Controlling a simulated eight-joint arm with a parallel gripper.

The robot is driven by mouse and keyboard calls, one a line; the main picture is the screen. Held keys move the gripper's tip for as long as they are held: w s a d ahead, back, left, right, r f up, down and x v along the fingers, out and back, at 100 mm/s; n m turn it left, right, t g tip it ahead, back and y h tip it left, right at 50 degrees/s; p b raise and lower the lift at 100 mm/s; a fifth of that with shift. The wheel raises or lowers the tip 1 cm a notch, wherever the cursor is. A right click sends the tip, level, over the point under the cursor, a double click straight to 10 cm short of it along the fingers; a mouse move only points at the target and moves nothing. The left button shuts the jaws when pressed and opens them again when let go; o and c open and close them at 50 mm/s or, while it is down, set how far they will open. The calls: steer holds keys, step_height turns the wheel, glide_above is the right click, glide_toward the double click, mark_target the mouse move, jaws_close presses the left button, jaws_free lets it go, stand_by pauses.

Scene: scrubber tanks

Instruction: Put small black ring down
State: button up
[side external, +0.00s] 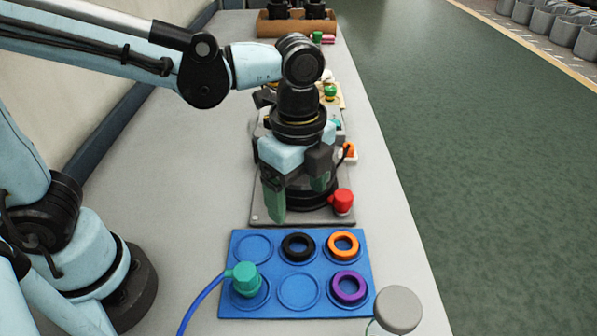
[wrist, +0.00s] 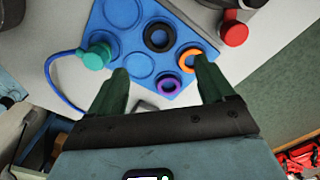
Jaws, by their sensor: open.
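The small black ring (side external: 298,256) lies flat in the back middle recess of the blue tray (side external: 271,262). In the wrist view the black ring (wrist: 149,45) sits in the tray, with nothing touching it. My gripper (side external: 297,192) is open and empty, its green fingers pointing down above the grey plate behind the tray. In the wrist view the two fingertips of my gripper (wrist: 162,70) are spread wide, apart from the black ring; the right one overlaps the orange ring in the picture.
An orange ring (side external: 343,254) and a purple ring (side external: 349,297) sit in the tray's right recesses. A teal cap with a blue hose (side external: 246,279) stands at front left. A red cap (side external: 342,201) and a black cylinder stand behind. A grey round knob (side external: 398,309) is at front right.

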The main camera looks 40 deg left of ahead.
steer(key=a+r+n+t, duration=0.1)
steer(key=a+n+t, duration=0.6)
steer(key=a+n, duration=0.9)
steer(key=shift+w+r+n, duration=0.15)
steer(key=shift+r+n, duration=0.05)
steer(key=shift+n, duration=0.8)
